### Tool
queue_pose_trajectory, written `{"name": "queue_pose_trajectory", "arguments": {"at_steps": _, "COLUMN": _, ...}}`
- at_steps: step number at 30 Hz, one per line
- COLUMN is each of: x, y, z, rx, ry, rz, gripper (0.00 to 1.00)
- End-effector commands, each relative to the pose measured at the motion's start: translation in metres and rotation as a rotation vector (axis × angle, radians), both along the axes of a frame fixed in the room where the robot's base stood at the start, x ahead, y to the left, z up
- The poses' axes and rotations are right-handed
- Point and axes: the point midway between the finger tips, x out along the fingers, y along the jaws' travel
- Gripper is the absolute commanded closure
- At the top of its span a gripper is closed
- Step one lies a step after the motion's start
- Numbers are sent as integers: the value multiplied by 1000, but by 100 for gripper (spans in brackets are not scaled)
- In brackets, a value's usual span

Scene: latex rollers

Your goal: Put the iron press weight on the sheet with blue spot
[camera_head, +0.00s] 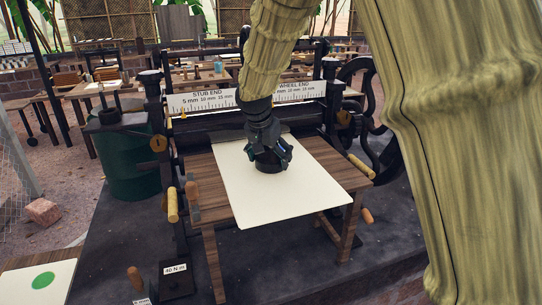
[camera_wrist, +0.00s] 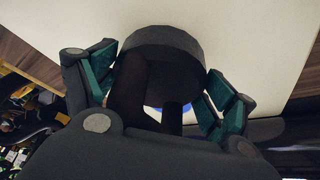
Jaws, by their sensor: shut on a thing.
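The iron press weight (camera_head: 268,167) is a dark, round block held in my gripper (camera_head: 268,150) over the cream sheet (camera_head: 290,203). In the wrist view the weight (camera_wrist: 165,50) sits between the two teal-padded fingers of my gripper (camera_wrist: 162,88), which are closed around it. The sheet (camera_wrist: 245,40) lies beneath. A sliver of the blue spot (camera_wrist: 154,113) shows behind the weight; the rest is hidden. In the head view the spot is fully covered by the weight and gripper. I cannot tell whether the weight touches the sheet or hovers just above it.
The sheet lies on a wooden table (camera_head: 335,165) in front of a roller press with a scale board (camera_head: 205,101). Another sheet with a green spot (camera_head: 43,280) lies at the lower left. A green barrel (camera_head: 128,165) stands at left.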

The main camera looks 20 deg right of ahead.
Motion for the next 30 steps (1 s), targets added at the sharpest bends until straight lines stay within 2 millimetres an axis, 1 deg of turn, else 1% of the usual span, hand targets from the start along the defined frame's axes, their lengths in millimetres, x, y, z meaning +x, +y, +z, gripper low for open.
{"name": "queue_pose_trajectory", "arguments": {"at_steps": 1, "x": 1, "y": 0, "z": 4, "rx": 0, "ry": -5, "rz": 0, "gripper": 87}}
{"name": "queue_pose_trajectory", "arguments": {"at_steps": 9, "x": 1, "y": -1, "z": 1, "rx": 0, "ry": -5, "rz": -1, "gripper": 87}}
{"name": "queue_pose_trajectory", "arguments": {"at_steps": 10, "x": 0, "y": -1, "z": -2, "rx": 0, "ry": 0, "rz": -1, "gripper": 10}}
{"name": "queue_pose_trajectory", "arguments": {"at_steps": 12, "x": 0, "y": -1, "z": -2, "rx": 0, "ry": 0, "rz": -1, "gripper": 0}}
{"name": "queue_pose_trajectory", "arguments": {"at_steps": 23, "x": 0, "y": -1, "z": -1, "rx": 0, "ry": 0, "rz": -1, "gripper": 0}}
{"name": "queue_pose_trajectory", "arguments": {"at_steps": 27, "x": -1, "y": 0, "z": 4, "rx": 0, "ry": -1, "rz": -1, "gripper": 0}}
{"name": "queue_pose_trajectory", "arguments": {"at_steps": 30, "x": -4, "y": 3, "z": 14, "rx": 0, "ry": -4, "rz": -1, "gripper": 0}}
